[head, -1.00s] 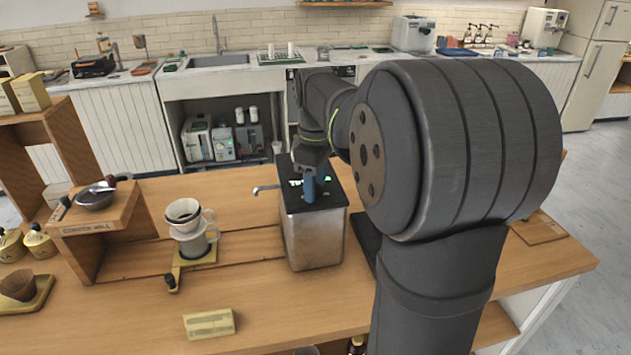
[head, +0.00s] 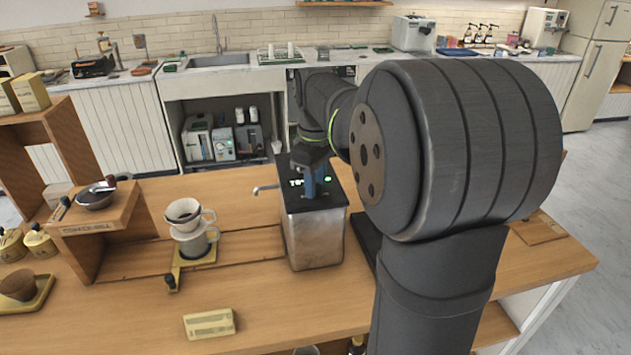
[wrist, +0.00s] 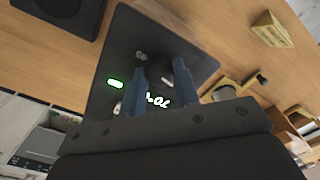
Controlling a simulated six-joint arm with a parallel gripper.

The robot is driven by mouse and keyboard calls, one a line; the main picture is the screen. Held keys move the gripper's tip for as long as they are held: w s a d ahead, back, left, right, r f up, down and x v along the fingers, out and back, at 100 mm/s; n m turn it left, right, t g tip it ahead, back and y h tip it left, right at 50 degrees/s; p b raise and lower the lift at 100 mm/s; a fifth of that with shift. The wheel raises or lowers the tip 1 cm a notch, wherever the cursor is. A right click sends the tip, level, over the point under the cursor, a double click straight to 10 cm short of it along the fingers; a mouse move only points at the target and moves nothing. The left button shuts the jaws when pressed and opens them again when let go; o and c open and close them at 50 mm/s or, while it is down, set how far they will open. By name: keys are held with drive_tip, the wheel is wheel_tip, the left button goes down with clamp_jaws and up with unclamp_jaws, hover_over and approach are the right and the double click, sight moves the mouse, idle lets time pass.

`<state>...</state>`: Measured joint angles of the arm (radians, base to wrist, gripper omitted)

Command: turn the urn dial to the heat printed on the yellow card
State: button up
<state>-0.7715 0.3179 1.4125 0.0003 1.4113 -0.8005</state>
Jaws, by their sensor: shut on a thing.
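The urn (head: 315,240) is a boxy metal vessel with a black top and a small tap on its left, standing on the wooden counter. Its black top also shows in the wrist view (wrist: 110,60), with a green light and glowing characters that my fingers partly cover. My gripper (head: 314,192) points down onto this top, and its blue fingers (wrist: 159,70) are shut on the urn dial, which is mostly hidden between them. The yellow card (head: 209,323) lies near the counter's front edge, left of the urn; its print is too small to read.
A dripper on a grey cup (head: 190,238) stands on a yellow holder left of the urn. A wooden stand (head: 95,225) with a metal bowl is farther left. The counter between the card and the urn is clear.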

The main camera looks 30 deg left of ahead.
drive_tip(key=m, duration=0.5)
drive_tip(key=shift+m, duration=0.3)
drive_tip(key=m, duration=1)
drive_tip(key=shift+m, duration=0.4)
drive_tip(key=m, duration=0.5)
drive_tip(key=shift+a, duration=0.1)
drive_tip(key=o, duration=1)
drive_tip(key=shift+c, duration=0.2)
